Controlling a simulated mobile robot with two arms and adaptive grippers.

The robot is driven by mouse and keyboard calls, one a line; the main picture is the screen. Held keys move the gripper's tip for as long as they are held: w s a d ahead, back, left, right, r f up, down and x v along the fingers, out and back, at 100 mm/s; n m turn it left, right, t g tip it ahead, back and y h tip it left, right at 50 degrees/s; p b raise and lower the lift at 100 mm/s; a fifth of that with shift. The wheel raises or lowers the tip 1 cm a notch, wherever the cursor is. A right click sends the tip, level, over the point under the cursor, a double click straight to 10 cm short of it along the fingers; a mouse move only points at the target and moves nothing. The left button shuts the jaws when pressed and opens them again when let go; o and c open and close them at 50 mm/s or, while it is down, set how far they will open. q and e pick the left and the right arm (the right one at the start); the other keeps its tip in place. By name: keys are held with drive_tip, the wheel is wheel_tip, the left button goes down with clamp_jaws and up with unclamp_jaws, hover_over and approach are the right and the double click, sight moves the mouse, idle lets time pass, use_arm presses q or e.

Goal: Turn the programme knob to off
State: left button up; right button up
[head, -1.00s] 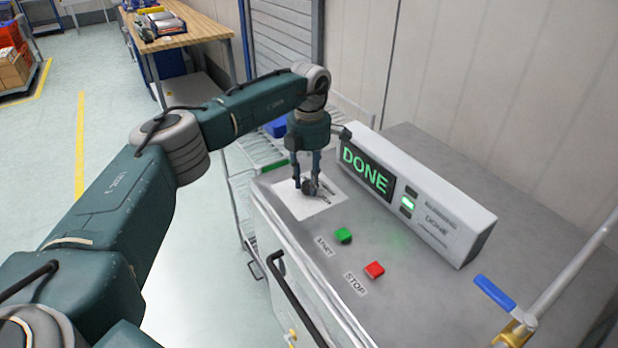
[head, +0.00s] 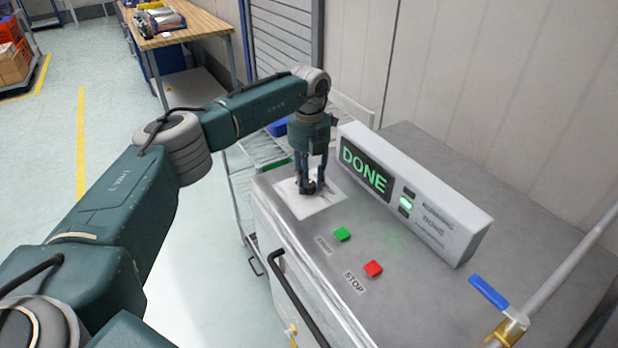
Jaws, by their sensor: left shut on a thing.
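The programme knob (head: 307,188) is a small dark knob on a white plate (head: 290,204) at the left end of the grey machine top. My left gripper (head: 312,188) points down over the plate and is shut on the knob. Its fingers cover much of the knob, so I cannot read where it points. The display box (head: 440,218) behind shows green DONE on its dark screen (head: 365,172), and a small green lamp (head: 405,203) is lit. My right gripper is not in view.
A green START button (head: 343,234) and a red STOP button (head: 373,268) stand in front of the display box. A blue-handled valve (head: 488,292) on a pipe is at the lower right. A door handle (head: 295,300) runs along the machine's front.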

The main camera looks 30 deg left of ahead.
sight(309, 183)
use_arm(q)
drive_tip(key=n+p, duration=0.1)
drive_tip(key=n, duration=0.3)
drive_tip(key=shift+r+n, duration=0.15)
drive_tip(key=shift+n, duration=0.15)
drive_tip(key=shift+n+p, duration=0.45)
drive_tip(key=shift+n, duration=1.55)
drive_tip(key=o, duration=1.2)
drive_tip(key=shift+c, duration=0.2)
wheel_tip(309, 183, up, 12)
drive_tip(key=shift+f, duration=0.2)
